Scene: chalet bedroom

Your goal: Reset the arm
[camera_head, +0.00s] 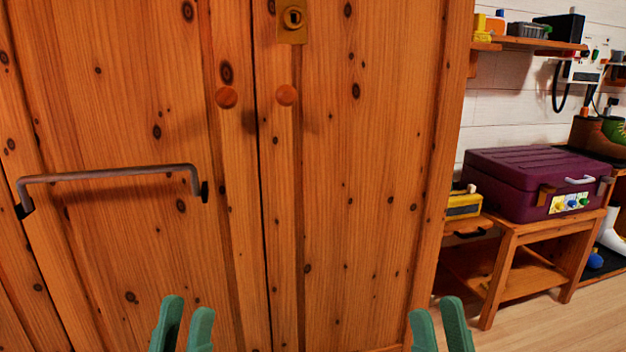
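My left gripper (184,326) shows at the bottom edge, left of the middle, as two green fingers. The fingers are apart with nothing seen between them. My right gripper (438,326) shows at the bottom edge, right of the middle. Its two green fingers are also apart, with a narrow gap and nothing seen in it. Both grippers are in front of a wooden wardrobe (365,190). The rest of both arms is out of the picture.
The wardrobe has two round knobs, a brass lock (292,20) and a metal bar handle (110,174). At right, a wooden bench (508,240) bears a purple case (520,190) and a yellow box (463,206). A shelf (530,43) hangs above. Some wood floor (540,325) is clear.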

